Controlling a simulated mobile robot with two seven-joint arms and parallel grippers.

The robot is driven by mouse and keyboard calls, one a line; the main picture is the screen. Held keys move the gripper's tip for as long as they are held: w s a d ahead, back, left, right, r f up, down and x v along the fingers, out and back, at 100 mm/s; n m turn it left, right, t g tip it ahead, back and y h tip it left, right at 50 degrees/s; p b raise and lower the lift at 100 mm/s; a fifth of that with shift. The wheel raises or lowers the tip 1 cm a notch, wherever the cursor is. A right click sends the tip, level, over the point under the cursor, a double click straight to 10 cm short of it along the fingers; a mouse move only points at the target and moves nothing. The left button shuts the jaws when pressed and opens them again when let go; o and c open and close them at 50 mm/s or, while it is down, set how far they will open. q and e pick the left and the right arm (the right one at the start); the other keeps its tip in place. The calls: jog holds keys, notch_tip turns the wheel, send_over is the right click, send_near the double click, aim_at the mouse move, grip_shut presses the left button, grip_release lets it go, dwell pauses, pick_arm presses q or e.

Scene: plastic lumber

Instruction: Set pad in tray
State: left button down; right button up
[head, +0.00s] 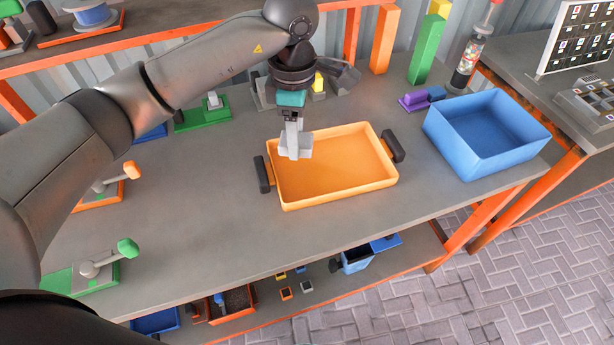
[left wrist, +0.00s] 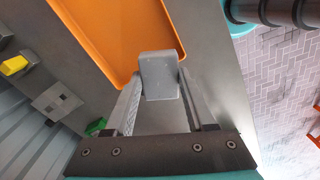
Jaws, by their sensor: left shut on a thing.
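A small light-grey pad (head: 296,146) is held in my left gripper (head: 292,126). The left wrist view shows the pad (left wrist: 160,76) pinched between the two grey fingers. The orange tray (head: 335,197), with a dark handle at each end, stands on the grey workbench. In the head view the pad overlaps the tray's far left part. In the left wrist view the tray (left wrist: 115,35) lies beyond the pad, whose edge overlaps the tray's rim. The pad appears to be above the bench, but its exact height is unclear. My right gripper does not show.
A blue bin (head: 487,135) stands right of the tray. Orange (head: 384,40) and green (head: 426,50) posts and a clear bottle (head: 473,50) stand behind. Lever fixtures (head: 95,265) line the left side. The bench (head: 230,235) in front of the tray is clear.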

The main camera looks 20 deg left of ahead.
aim_at(298, 191)
pick_arm(q)
notch_tip(298, 191, down, 14)
jog(key=shift+f+b, duration=0.1)
jog(key=shift+b, duration=0.4)
jog(key=c, duration=0.5)
grip_release()
jog(key=shift+f, duration=0.15)
notch_tip(298, 191, up, 12)
jog(key=shift+r+p, duration=0.2)
jog(key=shift+p, duration=0.2)
